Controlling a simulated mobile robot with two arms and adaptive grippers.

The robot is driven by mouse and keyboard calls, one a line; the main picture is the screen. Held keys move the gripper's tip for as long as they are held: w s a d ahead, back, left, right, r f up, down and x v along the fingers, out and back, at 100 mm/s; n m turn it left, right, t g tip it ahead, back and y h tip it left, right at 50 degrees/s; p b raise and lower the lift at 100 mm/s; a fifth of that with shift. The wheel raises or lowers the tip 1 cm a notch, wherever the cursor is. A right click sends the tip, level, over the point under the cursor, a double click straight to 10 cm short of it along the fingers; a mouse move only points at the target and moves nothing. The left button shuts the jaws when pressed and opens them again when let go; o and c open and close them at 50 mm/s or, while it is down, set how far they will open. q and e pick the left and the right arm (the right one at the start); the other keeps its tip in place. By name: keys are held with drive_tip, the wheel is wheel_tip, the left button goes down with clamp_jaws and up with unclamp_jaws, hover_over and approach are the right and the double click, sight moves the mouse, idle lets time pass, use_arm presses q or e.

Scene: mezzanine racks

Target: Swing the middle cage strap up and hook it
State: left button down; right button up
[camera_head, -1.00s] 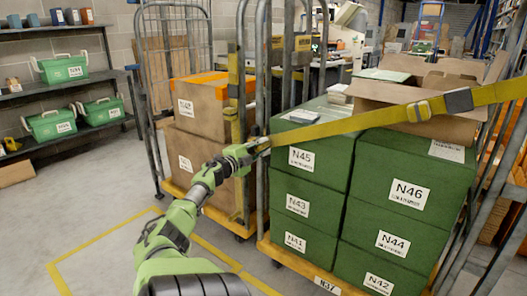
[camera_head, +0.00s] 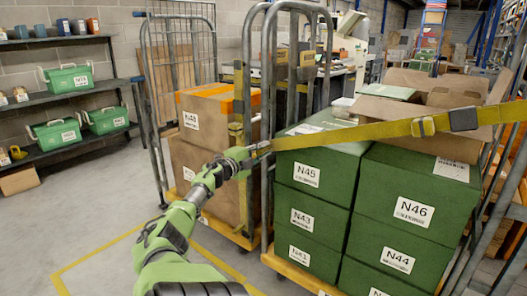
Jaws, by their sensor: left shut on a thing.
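The yellow strap (camera_head: 370,132) runs across the front of the roll cage that holds green crates. My left gripper (camera_head: 250,156) is shut on that free end, close to the cage's left front post (camera_head: 266,190). Whether the strap end touches the post is hard to tell. Any hook there is hidden or too small to make out. My right gripper is not in view.
Green crates (camera_head: 312,172) fill the cage, with an open cardboard box (camera_head: 440,84) on top. A second cage with brown boxes (camera_head: 200,118) stands close at the left. A shelf (camera_head: 70,97) with green bins is at far left. Floor at lower left is clear.

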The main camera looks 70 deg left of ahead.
use_arm(q)
drive_tip(key=shift+a+r, duration=0.25)
drive_tip(key=shift+r, duration=0.65)
drive_tip(key=c, duration=1.9)
unclamp_jaws()
drive_tip(key=shift+f, duration=0.1)
drive_tip(key=shift+s+f, duration=0.1)
drive_tip(key=shift+f, duration=0.05)
drive_tip(key=shift+s+f, duration=0.1)
drive_tip(key=shift+s+d+f, duration=0.1)
drive_tip(key=shift+s+d, duration=0.15)
drive_tip(key=v, duration=1.1)
